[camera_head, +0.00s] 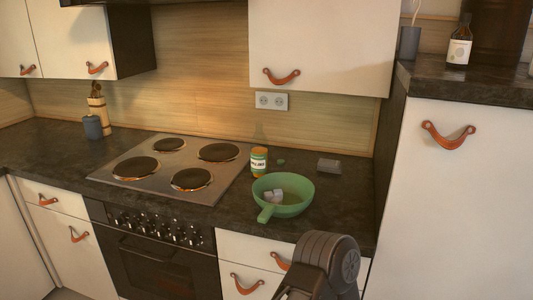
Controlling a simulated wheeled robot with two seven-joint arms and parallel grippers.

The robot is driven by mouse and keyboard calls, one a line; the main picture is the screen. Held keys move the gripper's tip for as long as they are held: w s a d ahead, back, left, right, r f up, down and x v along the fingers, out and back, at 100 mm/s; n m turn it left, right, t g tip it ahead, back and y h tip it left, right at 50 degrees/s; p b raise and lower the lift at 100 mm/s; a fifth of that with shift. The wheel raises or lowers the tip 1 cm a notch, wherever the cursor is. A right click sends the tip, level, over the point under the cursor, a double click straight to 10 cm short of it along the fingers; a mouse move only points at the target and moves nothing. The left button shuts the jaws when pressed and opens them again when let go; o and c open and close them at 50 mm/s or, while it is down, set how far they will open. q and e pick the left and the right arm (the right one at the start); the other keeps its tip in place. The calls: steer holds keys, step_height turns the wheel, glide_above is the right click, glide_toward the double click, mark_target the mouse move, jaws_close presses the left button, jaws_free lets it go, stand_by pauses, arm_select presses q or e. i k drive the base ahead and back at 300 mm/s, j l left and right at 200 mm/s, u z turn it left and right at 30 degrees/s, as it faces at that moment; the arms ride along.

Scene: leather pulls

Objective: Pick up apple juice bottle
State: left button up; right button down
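A small orange bottle or jar (259,160) with a green and white label stands upright on the dark counter, right of the stove and behind the green pan. Its label is too small to read surely. A dark bottle (460,45) with a white label stands on the raised counter at the upper right. I cannot tell for certain which one is the apple juice. A dark link of my own arm rises at the bottom centre, in front of the drawers. Neither of my grippers' fingers show.
A green pan (291,206) with pale cubes inside sits near the counter's front edge. A grey block (329,166) and a small green item (281,162) lie behind it. The stove (172,166) is left. A grey cup (409,43) stands near the dark bottle.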

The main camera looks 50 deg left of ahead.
mark_target(259, 142)
steer(key=u, duration=1.8)
steer(key=i+j+z, duration=0.15)
steer(key=j+z, duration=0.55)
steer(key=z, duration=0.25)
steer(key=i, duration=0.05)
